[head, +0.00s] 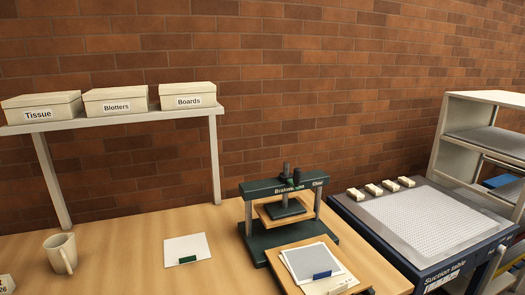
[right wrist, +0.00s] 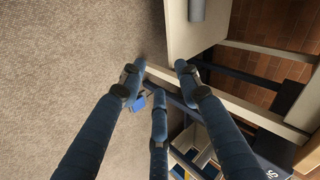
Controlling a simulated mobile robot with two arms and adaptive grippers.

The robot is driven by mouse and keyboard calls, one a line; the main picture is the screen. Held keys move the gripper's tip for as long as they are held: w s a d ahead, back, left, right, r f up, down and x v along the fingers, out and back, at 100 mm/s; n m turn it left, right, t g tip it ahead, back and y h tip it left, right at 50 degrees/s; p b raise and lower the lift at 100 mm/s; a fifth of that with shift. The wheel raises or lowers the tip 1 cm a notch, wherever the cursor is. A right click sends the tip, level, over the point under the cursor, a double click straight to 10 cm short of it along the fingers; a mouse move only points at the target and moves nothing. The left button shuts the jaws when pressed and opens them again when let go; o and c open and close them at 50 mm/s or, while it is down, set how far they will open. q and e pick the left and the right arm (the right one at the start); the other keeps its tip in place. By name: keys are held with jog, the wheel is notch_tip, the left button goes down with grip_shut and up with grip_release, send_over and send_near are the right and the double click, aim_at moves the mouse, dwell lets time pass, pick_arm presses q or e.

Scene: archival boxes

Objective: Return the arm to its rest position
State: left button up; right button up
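My right gripper (right wrist: 160,84) shows in the right wrist view. Its dark blue fingers are spread apart and nothing is held between them. It points down over a beige-grey floor (right wrist: 75,70), beside the edge of furniture. Neither gripper nor arm shows in the head view, and my left gripper is in no view.
The wooden table (head: 120,235) carries a press (head: 285,187), a mug (head: 60,252) and a white sheet (head: 187,249). A suction table (head: 425,270) stands right, near a shelf unit (head: 450,135). Lidded boxes (head: 115,102) sit on a raised shelf. A small blue thing (right wrist: 133,99) shows behind my fingers.

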jog(key=s+a+f+n+g, duration=0.1)
jog(key=s+f+n+g, duration=0.1)
jog(key=s+f+n, duration=0.2)
jog(key=s+a+f+n+g+h, duration=0.1)
jog(key=s+a+f+n+g, duration=0.1)
jog(key=s+f, duration=0.8)
jog(key=s+a+f+n+g+h, duration=0.1)
jog(key=s+f+n, duration=0.5)
jog(key=s, duration=0.8)
jog(key=shift+s+a+f+g, duration=0.25)
jog(key=shift+a+f+g, duration=0.2)
jog(key=shift+g, duration=0.75)
